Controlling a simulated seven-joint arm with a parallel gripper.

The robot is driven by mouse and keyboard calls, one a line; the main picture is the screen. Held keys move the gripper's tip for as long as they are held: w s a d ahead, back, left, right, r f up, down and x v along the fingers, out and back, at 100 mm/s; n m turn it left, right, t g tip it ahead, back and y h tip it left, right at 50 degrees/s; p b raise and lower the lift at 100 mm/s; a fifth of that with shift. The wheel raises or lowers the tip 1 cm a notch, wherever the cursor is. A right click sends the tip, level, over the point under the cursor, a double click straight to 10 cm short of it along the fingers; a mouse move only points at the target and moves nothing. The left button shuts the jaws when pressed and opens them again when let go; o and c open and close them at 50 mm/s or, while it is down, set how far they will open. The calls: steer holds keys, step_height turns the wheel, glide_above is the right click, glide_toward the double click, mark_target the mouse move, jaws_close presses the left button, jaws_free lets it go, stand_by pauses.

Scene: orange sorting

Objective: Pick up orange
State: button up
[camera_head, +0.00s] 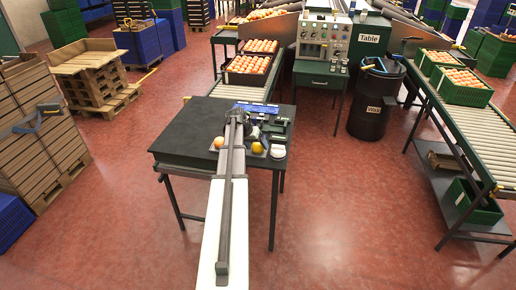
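A small black-topped table (185,138) stands in the middle of the view. A small orange (219,142) lies on it, just left of my arm. A yellower round fruit (257,148) lies just right of my arm, near the table's front edge. My arm reaches up from the bottom of the picture and passes over the table between the two. My gripper (236,116) appears to be at the arm's far end, beyond both fruits. Its fingers are too small to make out, and nothing held can be seen. The arm hides part of the tabletop.
Blue and dark items (268,115) and a whitish object (278,151) crowd the table's right side; its left side is bare. Behind are crates of oranges (248,64) and a control panel (325,40). A black bin (372,112) and roller conveyor (470,125) stand right.

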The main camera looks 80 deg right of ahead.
steer(key=c, duration=1)
steer(key=shift+r, duration=0.15)
step_height(320, 180, up, 9)
steer(key=shift+f, duration=0.1)
steer(key=shift+s+r, duration=0.2)
steer(key=shift+r, duration=0.05)
steer(key=shift+s+d+r, duration=0.1)
steer(key=shift+s+d, duration=0.15)
steer(key=shift+s, duration=0.4)
steer(key=shift+s+d, duration=0.25)
steer(key=shift+s, duration=0.35)
steer(key=s+d+m, duration=0.1)
steer(key=s+d, duration=0.2)
steer(key=d, duration=1.5)
steer(key=shift+s+f, duration=0.15)
steer(key=shift+f, duration=0.1)
